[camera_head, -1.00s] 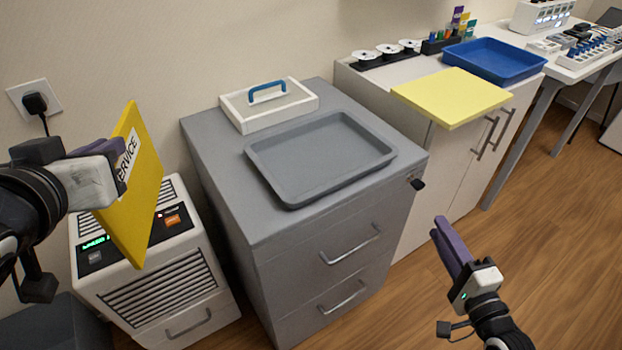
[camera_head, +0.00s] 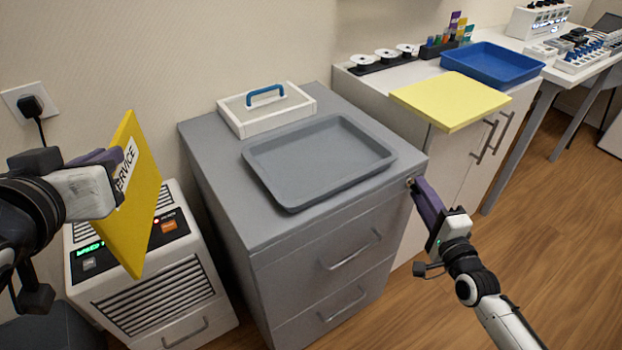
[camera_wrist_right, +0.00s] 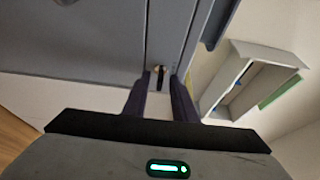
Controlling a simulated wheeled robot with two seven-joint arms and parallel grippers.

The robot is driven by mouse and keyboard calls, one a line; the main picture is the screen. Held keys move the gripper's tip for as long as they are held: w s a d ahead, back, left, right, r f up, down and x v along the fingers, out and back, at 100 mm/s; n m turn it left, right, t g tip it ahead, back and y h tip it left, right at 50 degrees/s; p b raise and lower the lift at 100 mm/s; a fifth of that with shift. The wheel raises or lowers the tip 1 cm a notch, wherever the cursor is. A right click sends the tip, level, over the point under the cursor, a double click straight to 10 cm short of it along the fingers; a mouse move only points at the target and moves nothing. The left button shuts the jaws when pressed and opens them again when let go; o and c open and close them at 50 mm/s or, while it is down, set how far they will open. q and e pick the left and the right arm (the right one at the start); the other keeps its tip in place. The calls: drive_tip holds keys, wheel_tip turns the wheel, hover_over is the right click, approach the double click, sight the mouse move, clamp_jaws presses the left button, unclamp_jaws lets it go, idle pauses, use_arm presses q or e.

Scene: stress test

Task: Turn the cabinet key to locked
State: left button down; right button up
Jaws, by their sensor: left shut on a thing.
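The grey drawer cabinet (camera_head: 222,205) stands in the middle of the head view. Its lock (camera_head: 409,181) is at the upper right of the front, partly hidden by my right gripper (camera_head: 420,184). In the right wrist view the dark key (camera_wrist_right: 161,76) stands between the two fingertips of my right gripper (camera_wrist_right: 161,80). A gap shows at the fingers, so they look open around the key, not closed on it. My left gripper (camera_head: 112,158) is shut on a yellow service board (camera_head: 132,225), held upright above the white machine.
A grey tray (camera_head: 320,160) and a white blue-handled box (camera_head: 268,106) lie on the cabinet. The white vented machine (camera_head: 155,300) stands to its left. A white cupboard (camera_head: 472,160) with a yellow board (camera_head: 450,98) overhanging its edge stands to the right.

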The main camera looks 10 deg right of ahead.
clamp_jaws()
